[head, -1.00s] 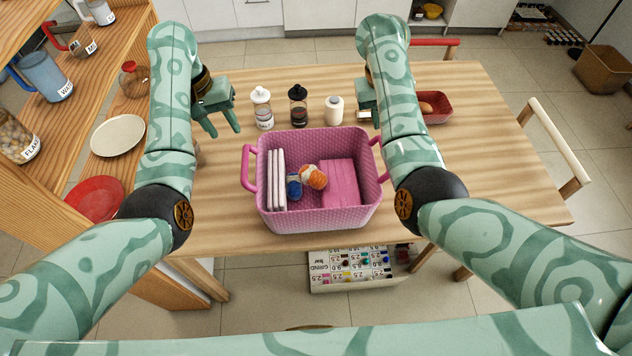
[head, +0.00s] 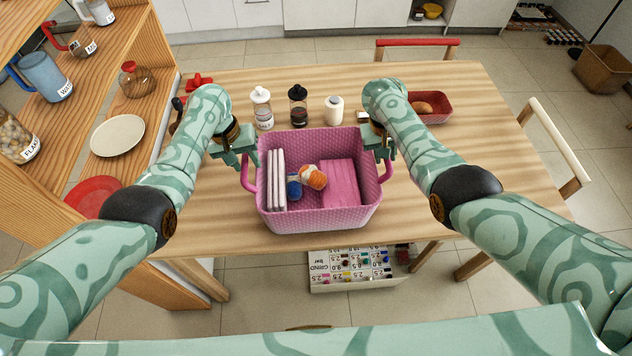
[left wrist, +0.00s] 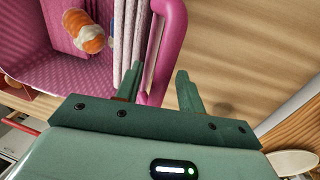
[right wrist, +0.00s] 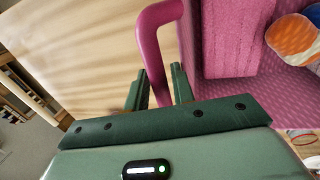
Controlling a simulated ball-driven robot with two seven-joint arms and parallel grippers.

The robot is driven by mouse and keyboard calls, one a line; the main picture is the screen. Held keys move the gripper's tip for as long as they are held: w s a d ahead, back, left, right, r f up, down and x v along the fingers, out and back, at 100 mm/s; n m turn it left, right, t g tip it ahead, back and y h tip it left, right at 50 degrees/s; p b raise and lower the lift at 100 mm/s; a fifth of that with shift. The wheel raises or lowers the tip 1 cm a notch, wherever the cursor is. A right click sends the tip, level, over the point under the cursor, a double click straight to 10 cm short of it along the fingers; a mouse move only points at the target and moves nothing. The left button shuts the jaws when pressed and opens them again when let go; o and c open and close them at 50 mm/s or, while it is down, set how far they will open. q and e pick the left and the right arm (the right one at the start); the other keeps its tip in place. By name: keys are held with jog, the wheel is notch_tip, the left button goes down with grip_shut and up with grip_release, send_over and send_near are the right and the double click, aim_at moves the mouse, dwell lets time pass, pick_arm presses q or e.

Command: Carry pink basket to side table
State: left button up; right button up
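The pink basket (head: 318,224) stands upright on the wooden table, holding pale upright slabs (head: 276,180), a pink block (head: 340,183), an orange-and-white ball (head: 313,177) and a blue one (head: 294,187). My left gripper (head: 245,162) is at the basket's left handle. In the left wrist view its fingers (left wrist: 160,85) straddle the handle (left wrist: 169,40), with a gap on one side. My right gripper (head: 384,150) is at the right handle. In the right wrist view its fingers (right wrist: 159,82) sit close against both sides of the handle (right wrist: 155,35). I cannot identify a side table.
Behind the basket stand a white-topped jar (head: 262,108), a black-topped jar (head: 298,105) and a white bottle (head: 334,110). A red tray (head: 435,107) is at the right. Shelves (head: 150,60) border the left. Chairs (head: 548,145) stand at the right and back. The table's right side is clear.

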pick_arm(q)
jog(key=c, duration=0.7)
pick_arm(e)
grip_shut()
pick_arm(q)
grip_shut()
jog(key=shift+r, duration=0.1)
pick_arm(e)
jog(key=shift+r, duration=0.15)
